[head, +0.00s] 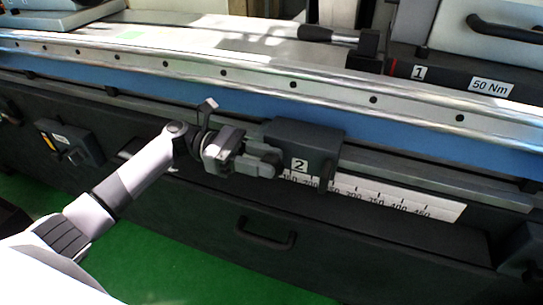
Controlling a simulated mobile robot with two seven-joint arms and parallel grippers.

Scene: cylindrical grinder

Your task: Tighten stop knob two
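The stop block marked 2 (318,137) is a dark grey block on the lower rail, at the left end of a white scale (395,202). My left gripper (272,163) is at the left side of this block, level with the number 2 label. Its fingers cover the place where a knob could be, so the knob itself is hidden or cannot be told from the fingertips. I cannot tell how far the fingers are apart. My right gripper is not in view.
A drawer handle (264,236) sticks out below. A dark switch box (70,142) is at the left. The green floor is clear.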

